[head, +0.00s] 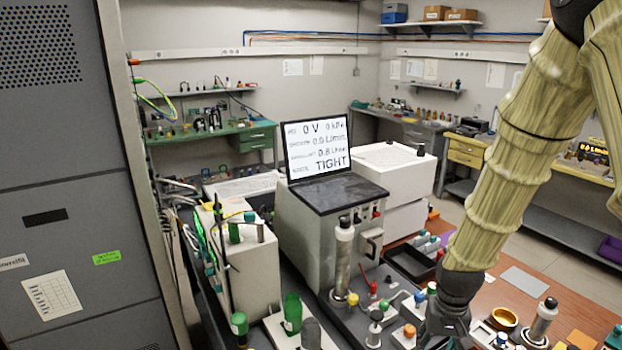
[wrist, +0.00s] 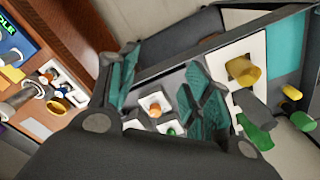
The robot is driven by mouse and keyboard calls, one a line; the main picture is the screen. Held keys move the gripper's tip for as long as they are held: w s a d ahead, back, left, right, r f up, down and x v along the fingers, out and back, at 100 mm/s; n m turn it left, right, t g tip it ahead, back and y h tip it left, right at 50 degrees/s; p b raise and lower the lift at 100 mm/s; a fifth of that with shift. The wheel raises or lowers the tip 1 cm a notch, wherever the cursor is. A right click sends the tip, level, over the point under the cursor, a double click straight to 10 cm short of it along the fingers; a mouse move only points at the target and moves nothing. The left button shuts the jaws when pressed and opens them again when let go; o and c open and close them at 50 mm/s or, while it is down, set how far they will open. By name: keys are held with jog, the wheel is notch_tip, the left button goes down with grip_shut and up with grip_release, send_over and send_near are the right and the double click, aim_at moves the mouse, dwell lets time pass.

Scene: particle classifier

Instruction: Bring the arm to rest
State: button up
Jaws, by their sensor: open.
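My arm, in a pale ribbed sleeve, comes down from the upper right of the head view. My dark gripper (head: 447,325) is at its lower end, low over the front of the bench among small fittings with coloured caps. In the wrist view my gripper (wrist: 163,95) shows two fingers with teal pads set apart. Nothing is held between them. A white block with an orange-capped fitting (wrist: 152,104) shows beyond the gap. I cannot tell how far the fingertips are from it. The fingertips are hard to make out in the head view.
A grey instrument with a screen reading TIGHT (head: 318,145) stands left of my arm. A brown bench top (head: 500,300) with a yellow ring (head: 504,318) lies right. A tall grey cabinet (head: 70,180) fills the left.

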jog(key=s+a+f+b, duration=0.1)
jog(key=s+f, duration=0.2)
jog(key=f, duration=0.6)
jog(key=s+a+f+b, duration=0.15)
jog(key=s+f, duration=0.25)
jog(key=f, duration=0.5)
jog(key=s+a+f+n+b, duration=0.1)
jog(key=s+f+b, duration=0.1)
jog(key=s+f, duration=0.6)
jog(key=s+a+f+n+b, duration=0.1)
jog(key=s+f+b, duration=0.1)
jog(key=s+f, duration=0.7)
jog(key=shift+s+a+f, duration=0.3)
jog(key=shift+s, duration=0.7)
dwell(1.8)
